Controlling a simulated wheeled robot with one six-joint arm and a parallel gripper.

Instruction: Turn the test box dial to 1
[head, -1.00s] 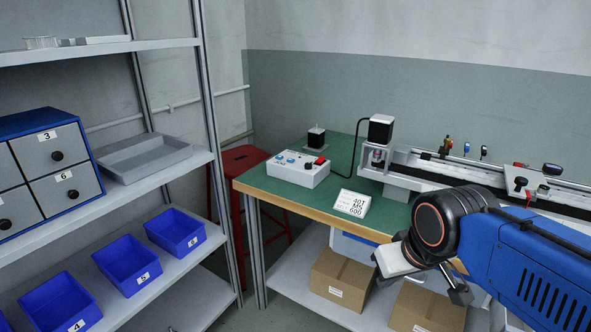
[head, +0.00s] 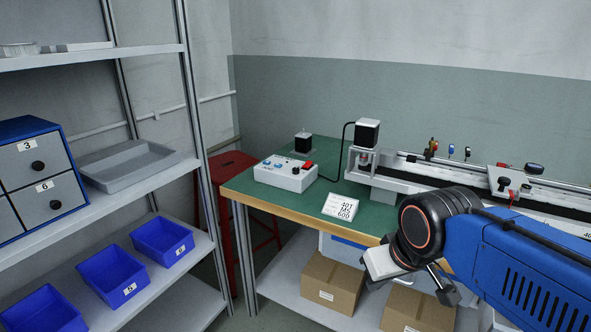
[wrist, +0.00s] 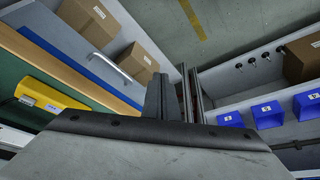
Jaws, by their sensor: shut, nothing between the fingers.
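The test box (head: 285,175) is a white box with blue dials (head: 267,162), a red switch (head: 308,164) and a dark knob on its sloped top. The dial markings are too small to read. My gripper (wrist: 172,85) shows in the wrist view, shut and empty, pointing down past the bench front. In the head view my arm is at the lower right, well apart from the test box. The test box does not show in the wrist view.
The gantry rail (head: 480,178) fills the bench's right and back. A white sign (head: 343,206) stands at the bench's front edge, with cardboard boxes (head: 331,282) below. A shelf with blue bins (head: 162,241) stands left. A red stool (head: 231,163) is behind the bench's left end.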

